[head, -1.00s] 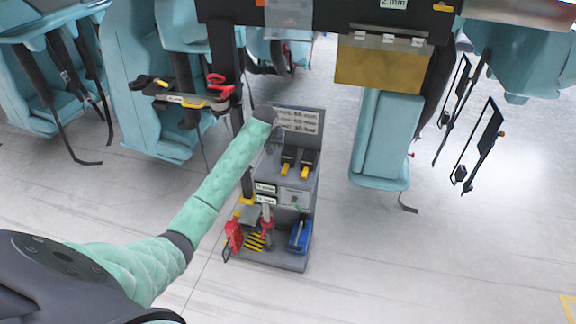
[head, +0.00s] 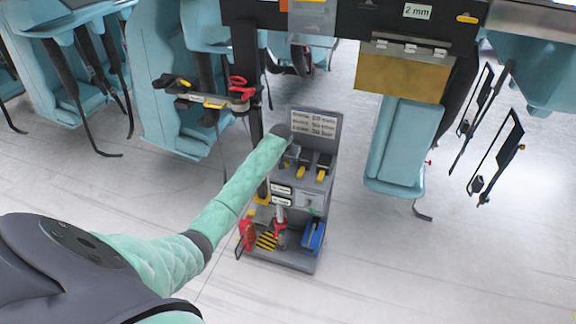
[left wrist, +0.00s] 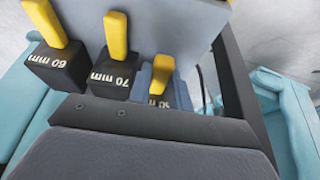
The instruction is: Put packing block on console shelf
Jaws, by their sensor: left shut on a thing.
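The grey console (head: 330,205) stands on the floor at the middle of the head view. Two black packing blocks with yellow handles (head: 304,166) (head: 323,168) sit on its upper shelf. The left wrist view shows them labelled 60 mm (left wrist: 58,72) and 70 mm (left wrist: 116,76). My left gripper (left wrist: 163,84) is shut on a third dark block (left wrist: 178,100) with a yellow handle, beside the 70 mm block. Its label is partly hidden. In the head view my left gripper (head: 290,153) is at the shelf's left end. My right gripper is out of view.
The console's lower deck holds a red item (head: 246,235), a blue item (head: 313,235) and a red-and-grey tool (head: 280,228). A dark beam with a brass-coloured plate (head: 400,75) hangs above. Teal seats (head: 405,145) flank the console.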

